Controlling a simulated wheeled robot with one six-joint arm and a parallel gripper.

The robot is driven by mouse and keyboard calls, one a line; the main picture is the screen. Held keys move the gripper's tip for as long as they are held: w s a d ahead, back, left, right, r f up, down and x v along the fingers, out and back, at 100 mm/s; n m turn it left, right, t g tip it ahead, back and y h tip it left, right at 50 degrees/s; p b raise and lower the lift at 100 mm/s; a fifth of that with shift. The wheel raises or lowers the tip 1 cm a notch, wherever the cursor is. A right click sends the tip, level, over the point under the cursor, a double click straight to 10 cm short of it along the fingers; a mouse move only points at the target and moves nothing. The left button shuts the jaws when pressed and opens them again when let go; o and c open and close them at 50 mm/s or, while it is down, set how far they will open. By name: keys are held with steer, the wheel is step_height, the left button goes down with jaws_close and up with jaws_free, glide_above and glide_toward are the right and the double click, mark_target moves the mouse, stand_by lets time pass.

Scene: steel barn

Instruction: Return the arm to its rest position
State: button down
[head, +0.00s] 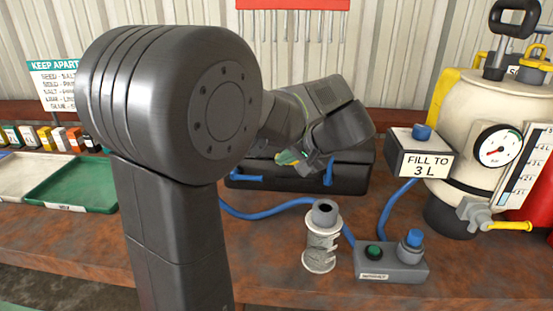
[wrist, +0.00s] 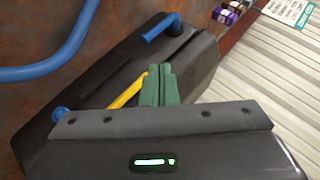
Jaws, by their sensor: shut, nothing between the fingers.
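My gripper (head: 290,157) hangs at the end of my dark arm in the middle of the head view, in front of a black case-like box (head: 350,180) with blue fittings. In the wrist view its green fingers (wrist: 158,78) are together with nothing between them. A yellow strip shows beside them; I cannot tell what it belongs to. The black box (wrist: 195,62) lies beyond the fingers there. I cannot tell the gap between the fingertips and the box. My large upper arm joint hides part of the bench at left.
On the rusty bench stand a grey spool (head: 321,240), a button box (head: 390,262), a "FILL TO 3 L" box (head: 420,160) and a cream tank (head: 480,120) with a gauge. A green tray (head: 75,183) and small cartons are at left. A blue hose (head: 265,212) crosses the bench.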

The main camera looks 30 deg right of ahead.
stand_by(0.6)
steer(key=w+a+f+g+h+p, duration=0.1)
steer(key=w+a+f+p, duration=0.1)
steer(key=w+a+p, duration=0.1)
steer(key=w+a+f+n+g+h+p, duration=0.1)
steer(key=w+a+f+h+p, duration=0.1)
steer(key=w+p, duration=0.3)
steer(key=w+a, duration=0.1)
steer(key=w, duration=0.2)
steer(key=shift+w+a+g+p, duration=0.15)
steer(key=shift+w+g+p, duration=0.05)
steer(key=shift+g+p, duration=0.1)
stand_by(0.4)
steer(key=shift+f, duration=0.1)
stand_by(0.3)
